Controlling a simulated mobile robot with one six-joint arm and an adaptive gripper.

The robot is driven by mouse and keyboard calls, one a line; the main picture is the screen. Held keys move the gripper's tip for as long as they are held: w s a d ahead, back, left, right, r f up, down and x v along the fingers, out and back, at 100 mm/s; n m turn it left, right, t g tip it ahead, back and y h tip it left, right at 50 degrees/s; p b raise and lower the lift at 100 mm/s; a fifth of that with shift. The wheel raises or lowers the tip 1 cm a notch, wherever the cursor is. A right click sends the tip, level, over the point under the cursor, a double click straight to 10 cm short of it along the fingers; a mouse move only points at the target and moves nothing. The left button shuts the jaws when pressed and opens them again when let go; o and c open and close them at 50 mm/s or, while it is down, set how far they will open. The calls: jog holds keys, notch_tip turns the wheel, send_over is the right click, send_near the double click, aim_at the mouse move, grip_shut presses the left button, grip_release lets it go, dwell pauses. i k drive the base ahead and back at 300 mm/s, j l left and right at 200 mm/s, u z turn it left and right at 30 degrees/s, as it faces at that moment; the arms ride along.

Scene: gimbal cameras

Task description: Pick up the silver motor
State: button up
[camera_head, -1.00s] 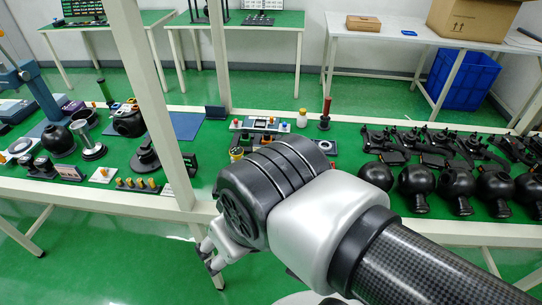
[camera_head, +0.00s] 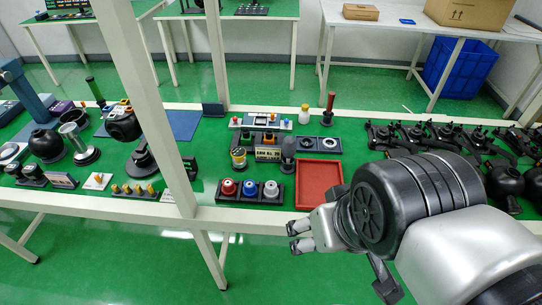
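A black holder (camera_head: 262,202) near the table's front edge bears three round motor-like parts: one red-rimmed, one blue and one silver-white. The silver-white part at its right end looks like the silver motor (camera_head: 271,188); it is small in the picture. My gripper (camera_head: 340,262) is in front of the table edge, lower and to the right of that holder, apart from it. Its grey paired fingers point left and its dark opposing finger stands well away at the lower right. It looks open and empty.
A red tray (camera_head: 319,183), empty, lies right of the holder. A yellow-topped part (camera_head: 238,157) and a lettered block (camera_head: 267,153) stand behind. A white post (camera_head: 150,90) rises at the table's front. Black parts (camera_head: 425,137) crowd the right side.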

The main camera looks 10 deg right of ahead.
aim_at(269, 193)
jog(key=i+j+z, duration=0.1)
jog(key=j+z, duration=0.7)
jog(key=z, duration=0.75)
